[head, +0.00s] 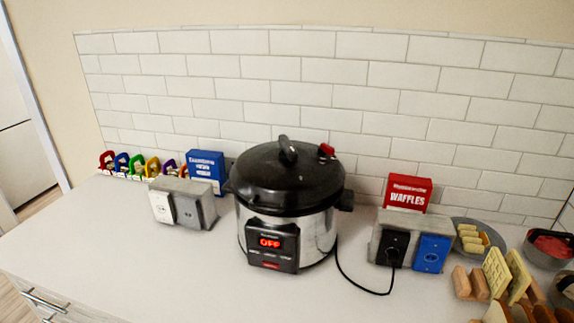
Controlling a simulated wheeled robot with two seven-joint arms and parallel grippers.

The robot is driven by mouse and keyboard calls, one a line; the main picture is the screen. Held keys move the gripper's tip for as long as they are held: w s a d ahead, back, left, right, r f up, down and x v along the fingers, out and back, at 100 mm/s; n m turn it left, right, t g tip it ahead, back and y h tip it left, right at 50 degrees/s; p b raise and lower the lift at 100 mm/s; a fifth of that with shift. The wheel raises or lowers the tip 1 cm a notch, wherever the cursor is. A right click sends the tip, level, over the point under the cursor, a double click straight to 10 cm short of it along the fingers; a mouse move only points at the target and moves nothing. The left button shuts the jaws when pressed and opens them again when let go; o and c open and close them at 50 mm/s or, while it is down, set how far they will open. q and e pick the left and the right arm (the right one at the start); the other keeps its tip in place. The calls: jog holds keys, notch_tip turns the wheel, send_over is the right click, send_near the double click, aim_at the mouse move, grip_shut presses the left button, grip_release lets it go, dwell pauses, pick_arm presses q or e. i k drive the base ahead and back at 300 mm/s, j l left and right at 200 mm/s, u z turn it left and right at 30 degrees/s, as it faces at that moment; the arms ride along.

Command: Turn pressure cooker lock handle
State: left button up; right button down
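A pressure cooker (318,236) with a steel body and black lid stands upright on the counter. Its lid handle (287,150) is a black raised piece at the top centre of the lid. A small red valve piece (326,150) sits at the lid's back right. The front panel (271,243) reads "OFF" in red. A black side grip shows at the cooker's right.
A grey outlet box (203,206) and blue box (206,163) stand left of the cooker. Another outlet box (394,237), with the cord plugged in, and a red waffles box (409,190) stand right. Plates and food crowd the far right. The front counter (180,275) is clear.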

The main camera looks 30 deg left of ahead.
aim_at(288, 152)
jog(key=k+j+z, duration=0.4)
jog(key=k, duration=0.15)
jog(key=k+l+z, duration=0.45)
jog(key=k+j, duration=0.1)
